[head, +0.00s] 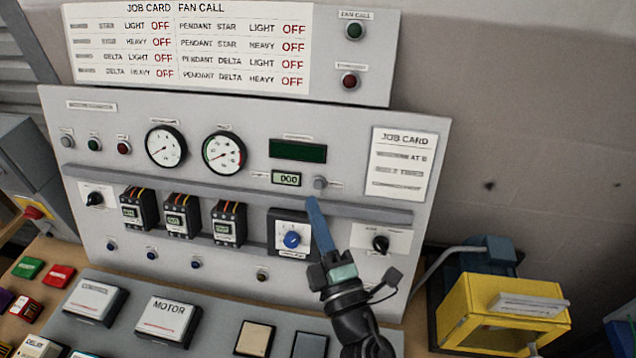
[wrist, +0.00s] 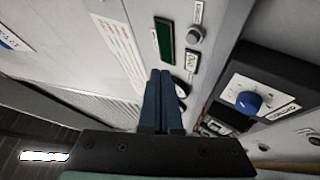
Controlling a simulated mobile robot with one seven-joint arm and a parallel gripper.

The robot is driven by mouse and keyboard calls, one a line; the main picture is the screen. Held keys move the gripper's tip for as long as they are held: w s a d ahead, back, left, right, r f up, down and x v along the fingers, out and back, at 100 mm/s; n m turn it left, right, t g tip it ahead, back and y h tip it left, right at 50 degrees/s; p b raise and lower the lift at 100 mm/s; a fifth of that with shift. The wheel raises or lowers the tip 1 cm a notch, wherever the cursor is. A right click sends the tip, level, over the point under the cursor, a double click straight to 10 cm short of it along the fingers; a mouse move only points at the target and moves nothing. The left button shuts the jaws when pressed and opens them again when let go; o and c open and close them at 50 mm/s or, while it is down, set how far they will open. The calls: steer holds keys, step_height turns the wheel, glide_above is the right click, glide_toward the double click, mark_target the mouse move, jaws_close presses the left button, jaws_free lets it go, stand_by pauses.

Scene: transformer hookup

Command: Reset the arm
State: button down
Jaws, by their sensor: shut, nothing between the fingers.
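My gripper (head: 320,228) is in front of the grey control panel (head: 350,130), with its blue fingers pointing up. It is shut and empty. In the wrist view the two fingers (wrist: 160,85) lie side by side. In the head view the fingertips overlap the panel just right of the blue dial (head: 292,239) on its dark box and below the small counter reading 000 (head: 287,179). The blue dial also shows at the right of the wrist view (wrist: 248,102). I cannot tell whether the fingertips touch the panel.
Several contactors (head: 183,216) stand left of the dial, and a black knob (head: 380,243) is right of my gripper. A yellow box (head: 455,315) stands at the lower right. Labelled blocks, such as the MOTOR block (head: 165,318), lie at the front left. A job board (head: 190,45) tops the panel.

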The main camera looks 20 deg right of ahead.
stand_by(0.4)
steer(key=a+r+m+t+h, duration=0.25)
steer(key=r+m, duration=0.35)
steer(key=r, duration=0.9)
steer(key=a+r+m+t+h, duration=0.1)
steer(key=r+m+h, duration=0.4)
steer(key=r, duration=1)
steer(key=s+a+r+m+t+y, duration=0.1)
steer(key=s+a+r+y, duration=0.3)
steer(key=r, duration=0.4)
steer(key=s+a+r+m+t+y, duration=0.2)
steer(key=s+a+r+m+y, duration=0.2)
steer(key=a+r, duration=0.4)
steer(key=shift+s+a+r+y, duration=0.25)
steer(key=shift+s+r+y, duration=0.15)
steer(key=shift+s, duration=0.65)
